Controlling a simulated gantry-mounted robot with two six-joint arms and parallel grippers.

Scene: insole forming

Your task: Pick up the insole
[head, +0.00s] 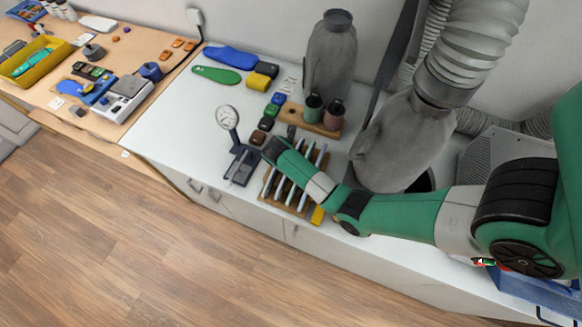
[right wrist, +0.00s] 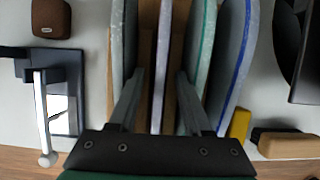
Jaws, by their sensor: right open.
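Several thin insoles stand on edge side by side in a wooden rack (head: 268,183) on the white worktop. In the right wrist view they show as a grey insole (right wrist: 118,40), a pale lilac-edged insole (right wrist: 162,50), a green-edged insole (right wrist: 203,50) and a blue-edged insole (right wrist: 238,60). My right gripper (right wrist: 158,82) is open over the rack, with its fingers on either side of the lilac-edged insole and apart from it. In the head view my right arm covers part of the rack. My left gripper is not in view.
A dial gauge on a stand (head: 228,118) is left of the rack. Small coloured blocks (head: 266,123) and a holder with two cups (head: 325,128) stand behind it. Blue (head: 230,56) and green (head: 216,75) flat insoles lie further back. A grey covered machine (head: 395,140) is to the right.

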